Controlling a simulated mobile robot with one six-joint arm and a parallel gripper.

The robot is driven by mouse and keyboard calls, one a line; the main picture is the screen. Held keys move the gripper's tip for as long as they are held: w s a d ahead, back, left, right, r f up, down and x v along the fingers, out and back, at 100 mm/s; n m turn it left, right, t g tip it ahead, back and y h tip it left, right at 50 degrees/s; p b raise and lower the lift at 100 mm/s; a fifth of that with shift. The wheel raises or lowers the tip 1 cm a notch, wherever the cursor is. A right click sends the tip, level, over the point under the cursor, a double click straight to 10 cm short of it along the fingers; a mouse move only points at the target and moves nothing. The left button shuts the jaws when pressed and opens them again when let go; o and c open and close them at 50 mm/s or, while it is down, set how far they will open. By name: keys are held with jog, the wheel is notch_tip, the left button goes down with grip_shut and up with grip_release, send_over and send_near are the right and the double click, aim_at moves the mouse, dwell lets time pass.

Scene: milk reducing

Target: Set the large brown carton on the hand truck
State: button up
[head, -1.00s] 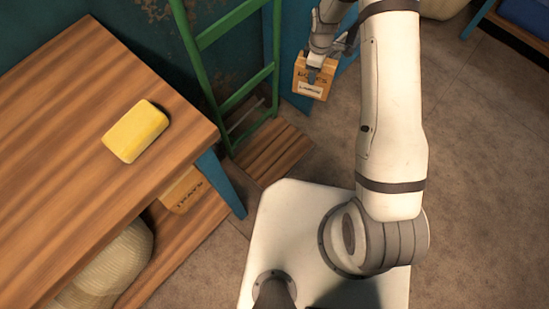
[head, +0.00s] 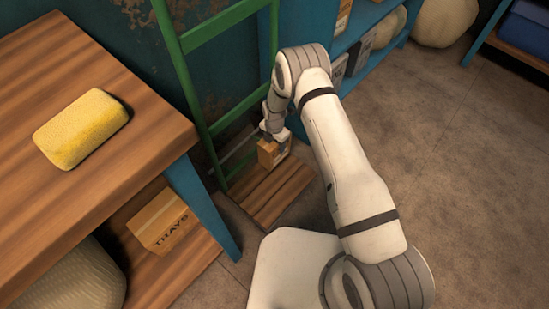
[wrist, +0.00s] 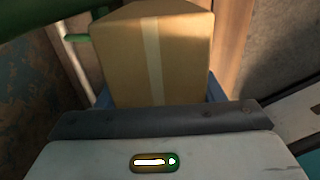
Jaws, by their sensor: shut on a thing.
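A brown carton (head: 269,153) is in my gripper (head: 273,135), at the lower end of the green hand truck (head: 189,78). In the head view it appears over the back part of the truck's wooden platform (head: 268,198). I cannot tell whether its underside touches the boards. In the wrist view the carton (wrist: 180,60), with a pale tape strip, sits between the fingers of my gripper (wrist: 160,98). My gripper is shut on it and partly hides it in the head view.
A wooden table (head: 110,170) on the left carries a yellow block (head: 80,128). A blue shelf unit (head: 368,25) stands behind my arm. The floor on the right is clear.

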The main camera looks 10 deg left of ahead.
jog(key=shift+f+b, duration=0.8)
jog(key=shift+f, duration=1.75)
jog(key=shift+f, duration=0.2)
jog(key=o, duration=1.4)
jog(key=shift+r, duration=0.1)
notch_tip(320, 180, up, 12)
jog(key=p, duration=0.4)
jog(key=shift+r, duration=0.1)
jog(key=shift+r, duration=0.1)
